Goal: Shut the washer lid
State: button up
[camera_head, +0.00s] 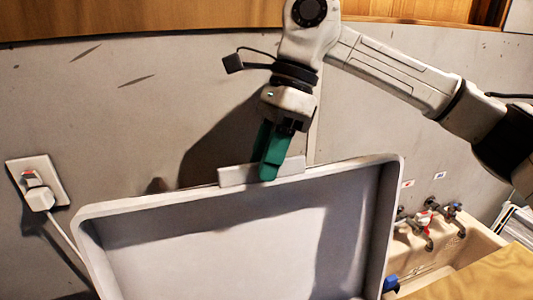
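The washer lid (230,240) is a pale grey panel with a raised rim. It stands raised in front of the wall, its inner side facing the camera. A light flat tab (232,175) sticks up at the middle of its top edge. My gripper (267,165) points down at this tab. One green finger overlaps the tab's near side, and the other is partly hidden. The gap between the fingertips does not show clearly, so I cannot tell whether they grip the tab. The washer's body is below the picture.
A grey wall (130,120) stands close behind the lid. A socket with a white plug and cord (40,190) is at left. A sink (455,245) with taps (425,220) is at right, beside a wooden surface (480,280). A wooden shelf (150,18) runs above.

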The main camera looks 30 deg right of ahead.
jog(key=shift+c, duration=0.2)
grip_shut()
dwell(0.4)
